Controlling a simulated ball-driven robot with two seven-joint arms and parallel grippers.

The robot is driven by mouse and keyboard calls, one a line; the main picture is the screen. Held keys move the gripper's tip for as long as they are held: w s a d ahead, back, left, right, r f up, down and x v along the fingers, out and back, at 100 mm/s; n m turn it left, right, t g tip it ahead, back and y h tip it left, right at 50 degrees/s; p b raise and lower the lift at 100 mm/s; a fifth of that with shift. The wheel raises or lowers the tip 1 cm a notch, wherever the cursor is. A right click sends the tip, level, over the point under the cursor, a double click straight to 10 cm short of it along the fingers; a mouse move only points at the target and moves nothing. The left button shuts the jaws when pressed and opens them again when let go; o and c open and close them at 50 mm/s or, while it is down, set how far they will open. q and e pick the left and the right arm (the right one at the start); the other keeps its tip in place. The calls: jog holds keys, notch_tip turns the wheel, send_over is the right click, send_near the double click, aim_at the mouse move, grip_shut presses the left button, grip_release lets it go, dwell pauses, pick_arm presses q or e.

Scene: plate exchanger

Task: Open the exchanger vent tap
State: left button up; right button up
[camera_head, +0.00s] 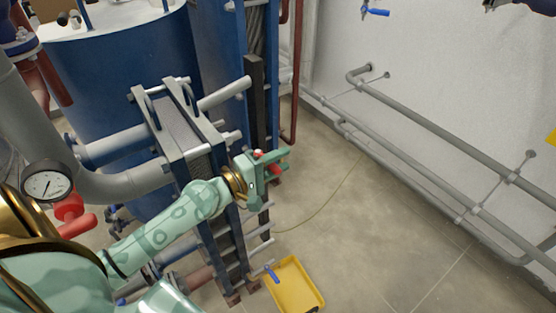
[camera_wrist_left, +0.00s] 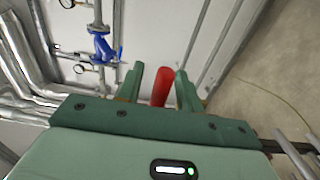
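My left gripper (camera_head: 284,163) reaches from the left across the front of the plate exchanger (camera_head: 196,150). Its two fingers stand apart. In the left wrist view, a red handle (camera_wrist_left: 162,87) lies between the fingers (camera_wrist_left: 161,88), with a narrow gap visible on each side. In the head view only small red parts of the handle (camera_head: 274,168) show at the gripper; the rest and its valve body are hidden. I cannot tell whether this handle belongs to the vent tap or how far it is turned. My right gripper is not in view.
A yellow tray (camera_head: 308,306) sits on the floor below a blue-handled tap (camera_head: 271,272). A pressure gauge (camera_head: 46,183) and a red handle (camera_head: 76,226) are at the left. Grey pipes (camera_head: 430,140) run along the right wall. The floor between is mostly clear.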

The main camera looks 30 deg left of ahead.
pick_arm(q)
grip_shut()
